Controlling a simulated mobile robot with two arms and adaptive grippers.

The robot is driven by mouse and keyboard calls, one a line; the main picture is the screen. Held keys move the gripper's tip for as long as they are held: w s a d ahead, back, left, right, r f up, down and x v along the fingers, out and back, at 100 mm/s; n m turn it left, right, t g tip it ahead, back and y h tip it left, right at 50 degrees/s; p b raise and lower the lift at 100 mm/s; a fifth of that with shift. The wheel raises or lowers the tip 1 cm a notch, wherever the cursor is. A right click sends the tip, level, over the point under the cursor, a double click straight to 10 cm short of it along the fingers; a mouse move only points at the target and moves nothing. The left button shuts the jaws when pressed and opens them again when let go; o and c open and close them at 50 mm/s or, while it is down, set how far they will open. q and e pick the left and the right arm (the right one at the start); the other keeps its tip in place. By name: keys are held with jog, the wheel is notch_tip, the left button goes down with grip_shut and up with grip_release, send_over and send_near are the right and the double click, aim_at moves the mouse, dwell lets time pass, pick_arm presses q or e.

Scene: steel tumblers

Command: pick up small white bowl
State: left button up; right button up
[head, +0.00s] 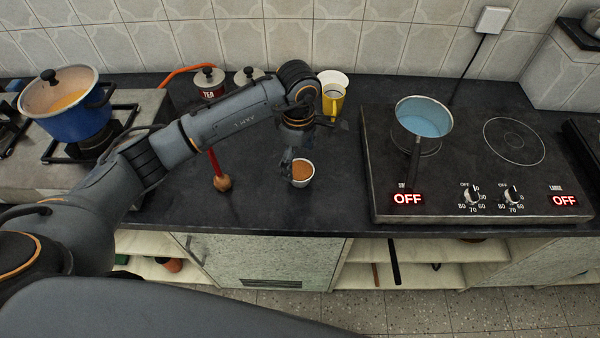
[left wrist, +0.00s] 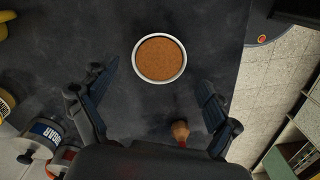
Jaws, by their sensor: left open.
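The small white bowl (head: 302,173) stands upright on the dark countertop and is filled with something orange-brown. It also shows in the left wrist view (left wrist: 136,61), ahead of the open fingers and roughly between their lines. My left gripper (head: 288,158) is just above and beside the bowl in the head view. In the left wrist view my left gripper (left wrist: 158,90) has its two fingers wide apart with nothing between them. Part of the gripper is hidden behind its own arm in the head view. My right gripper is not in view.
A wooden-ended red-handled tool (head: 223,183) lies left of the bowl. A hotplate (head: 465,190) with a blue pan (head: 424,118) is at right, a blue pot (head: 72,115) at left. The counter's front edge is near.

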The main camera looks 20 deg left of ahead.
aim_at(300, 171)
pick_arm(q)
jog(key=shift+d+f, duration=0.1)
jog(key=shift+f, duration=0.25)
notch_tip(300, 171, down, 4)
jog(key=shift+d+r+p, duration=0.1)
jog(key=shift+r+p, duration=0.05)
jog(key=shift+p, duration=0.75)
jog(key=shift+w+f, duration=0.1)
jog(key=shift+f, duration=0.35)
jog(key=c, duration=1.4)
